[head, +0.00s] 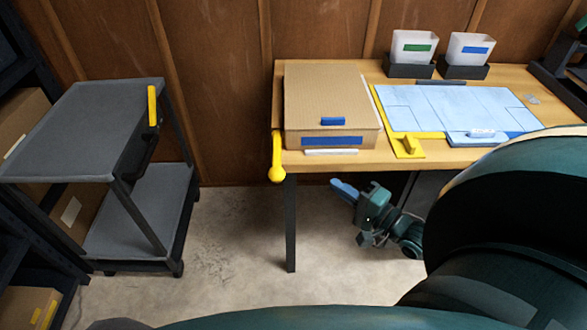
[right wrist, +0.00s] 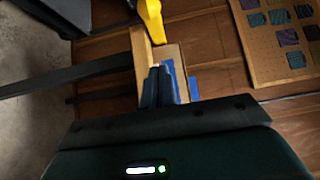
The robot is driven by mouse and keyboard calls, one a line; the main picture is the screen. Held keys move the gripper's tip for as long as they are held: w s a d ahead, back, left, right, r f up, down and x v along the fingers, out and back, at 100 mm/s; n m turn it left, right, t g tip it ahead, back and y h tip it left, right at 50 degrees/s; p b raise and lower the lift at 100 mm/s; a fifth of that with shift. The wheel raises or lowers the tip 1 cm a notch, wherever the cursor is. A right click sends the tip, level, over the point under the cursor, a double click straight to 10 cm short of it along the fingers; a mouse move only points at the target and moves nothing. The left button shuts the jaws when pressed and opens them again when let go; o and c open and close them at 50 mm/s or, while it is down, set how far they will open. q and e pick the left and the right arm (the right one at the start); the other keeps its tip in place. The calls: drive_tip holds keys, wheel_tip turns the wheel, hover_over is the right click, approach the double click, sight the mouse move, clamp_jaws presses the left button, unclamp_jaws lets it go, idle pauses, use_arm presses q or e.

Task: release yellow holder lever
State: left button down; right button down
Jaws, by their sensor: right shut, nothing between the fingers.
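The yellow lever (head: 277,158) hangs at the table's front left corner, beside the cardboard box, its rounded end pointing down. In the right wrist view a yellow piece (right wrist: 152,20), apparently this lever, shows at the top, beyond the fingertips. My right gripper (head: 343,190) is below the table's front edge, to the right of the lever and apart from it. Its blue fingers point up and left; in the wrist view the fingers (right wrist: 158,82) are together with nothing between them. A second yellow piece with a raised block (head: 408,146) sits at the blue mat's front left corner. My left gripper is not in view.
A cardboard box (head: 325,92) with blue labels covers the table's left end. A light blue mat (head: 450,105) and two white bins (head: 413,47) are to its right. A grey cart (head: 85,120) with a yellow handle stands left. The floor between is clear.

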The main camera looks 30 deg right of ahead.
approach(277, 153)
drive_tip(key=w+d+f, duration=0.1)
drive_tip(key=d, duration=0.1)
drive_tip(key=shift+w+a+f, duration=0.15)
drive_tip(key=shift+w+a, duration=1.3)
drive_tip(key=shift+a, duration=0.1)
drive_tip(key=shift+a, duration=0.1)
